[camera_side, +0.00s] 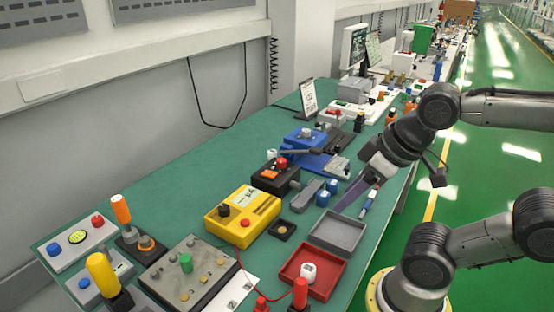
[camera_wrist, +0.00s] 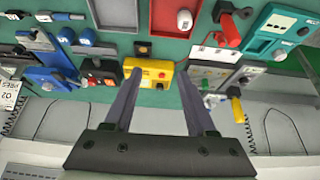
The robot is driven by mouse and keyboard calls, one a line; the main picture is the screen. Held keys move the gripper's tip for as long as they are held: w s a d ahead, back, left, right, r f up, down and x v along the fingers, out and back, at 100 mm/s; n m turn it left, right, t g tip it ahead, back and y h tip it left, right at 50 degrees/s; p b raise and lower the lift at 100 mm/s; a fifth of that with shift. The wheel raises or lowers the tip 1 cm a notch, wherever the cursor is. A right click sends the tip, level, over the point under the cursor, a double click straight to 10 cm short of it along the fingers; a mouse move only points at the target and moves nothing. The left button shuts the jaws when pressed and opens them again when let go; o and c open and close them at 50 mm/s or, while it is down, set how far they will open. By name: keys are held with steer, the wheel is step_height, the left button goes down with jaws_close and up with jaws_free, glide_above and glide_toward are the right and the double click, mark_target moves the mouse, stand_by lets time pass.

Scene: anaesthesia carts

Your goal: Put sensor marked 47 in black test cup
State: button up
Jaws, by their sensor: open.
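A white, rounded sensor (camera_side: 308,270) sits in the red tray (camera_side: 330,290) at the front of the bench; it also shows in the wrist view (camera_wrist: 184,20). Two blue sensors (camera_side: 323,198) (camera_side: 332,186) stand on the bench beyond the grey tray. I cannot read a 47 on any of them. The small square black cup (camera_side: 270,228) lies between the yellow box and the grey tray, and appears in the wrist view (camera_wrist: 143,48). My gripper (camera_side: 353,203) is open and empty above the right side of the bench; both fingers (camera_wrist: 159,76) show in the wrist view.
A yellow tester (camera_side: 232,222) stands left of the cup. An empty grey tray (camera_side: 337,232) lies behind the red tray. Black and blue devices (camera_side: 305,137) crowd the bench farther back. A grey panel (camera_side: 190,270) with knobs and upright handles fills the front left.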

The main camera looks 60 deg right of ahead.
steer(key=w+d+r+n+g+h, duration=0.1)
steer(key=w+d+r+n+h, duration=0.3)
steer(key=w+d+r+n, duration=0.55)
steer(key=w+d+r+n+g+h, duration=0.1)
steer(key=w+d+g+h, duration=0.15)
steer(key=w, duration=0.65)
steer(key=w+d+r+n+g+h, duration=0.1)
steer(key=w+d+r+n+h, duration=0.15)
steer(key=w, duration=0.65)
steer(key=w+d+f, duration=0.3)
steer(key=w+f, duration=0.3)
steer(key=w, duration=0.2)
steer(key=n+g+h, duration=0.2)
steer(key=n+g, duration=0.1)
glide_above(269, 153)
steer(key=w+a, duration=0.2)
steer(key=a, duration=0.9)
step_height(269, 153, down, 19)
steer(key=x, duration=0.8)
steer(key=shift+a+f, duration=0.1)
steer(key=shift+x, duration=2.95)
steer(key=shift+s, duration=0.1)
jaws_close()
